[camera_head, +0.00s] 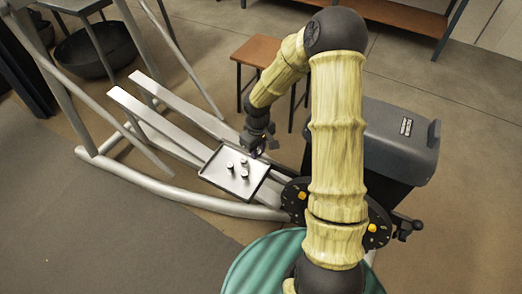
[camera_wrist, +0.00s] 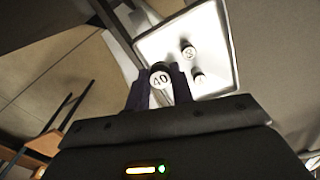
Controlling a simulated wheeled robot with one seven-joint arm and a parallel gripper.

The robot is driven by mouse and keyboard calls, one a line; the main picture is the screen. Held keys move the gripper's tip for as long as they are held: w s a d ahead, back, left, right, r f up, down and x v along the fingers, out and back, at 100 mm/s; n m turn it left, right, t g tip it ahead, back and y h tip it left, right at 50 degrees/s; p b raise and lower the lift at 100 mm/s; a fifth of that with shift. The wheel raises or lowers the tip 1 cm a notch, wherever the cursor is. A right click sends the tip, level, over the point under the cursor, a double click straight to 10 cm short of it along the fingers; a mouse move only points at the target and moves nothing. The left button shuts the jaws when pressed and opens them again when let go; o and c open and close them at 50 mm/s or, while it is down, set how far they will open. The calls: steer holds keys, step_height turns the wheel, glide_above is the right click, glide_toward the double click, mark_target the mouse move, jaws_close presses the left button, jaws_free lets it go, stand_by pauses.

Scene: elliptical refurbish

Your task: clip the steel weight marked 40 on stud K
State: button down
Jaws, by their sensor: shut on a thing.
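The steel weight marked 40 (camera_wrist: 160,78) sits between the two fingers of my gripper (camera_wrist: 159,92) in the wrist view, its number facing the camera. My gripper is shut on it. In the head view my gripper (camera_head: 258,150) is just past the upper right edge of the pale tray (camera_head: 213,178). Other small steel weights (camera_head: 244,172) stand on that tray. A black disc (camera_head: 297,203) with yellow marks is partly hidden behind my arm; I cannot make out stud K on it.
The tray, also in the wrist view (camera_wrist: 222,50), lies by long grey rails (camera_head: 160,125) and a curved metal frame (camera_head: 140,180). A dark bin (camera_head: 400,140) stands right of my arm. A brown stool (camera_head: 256,52) is behind. Open floor lies at the left.

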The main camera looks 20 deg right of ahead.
steer(key=m, duration=0.4)
steer(key=w+m, duration=0.1)
steer(key=m, duration=0.1)
steer(key=shift+w+f, duration=0.1)
steer(key=shift+f, duration=0.3)
